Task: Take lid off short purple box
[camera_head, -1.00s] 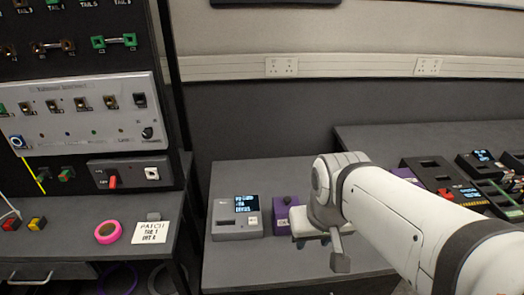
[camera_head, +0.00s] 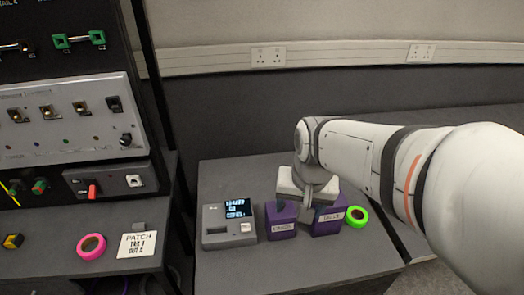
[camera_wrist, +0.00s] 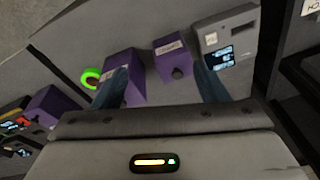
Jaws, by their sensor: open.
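Two labelled purple boxes stand side by side on the grey bench. The smaller, seemingly shorter one (camera_head: 282,222) is on the left in the head view. In the wrist view this purple box (camera_wrist: 171,52) shows a dark knob (camera_wrist: 179,72) on top. The larger purple box (camera_head: 328,226) is to its right, partly behind my gripper; it also shows in the wrist view (camera_wrist: 122,70). My gripper (camera_head: 307,210) is open and empty above the boxes. In the wrist view my gripper's (camera_wrist: 160,86) dark fingers are spread, with the knob between them, apart from both.
A grey device with a lit screen (camera_head: 230,226) stands just left of the smaller box. A green tape roll (camera_head: 356,217) is right of the larger box. The bench front (camera_head: 290,265) is clear. A panel rack and pink tape roll (camera_head: 91,246) are at left.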

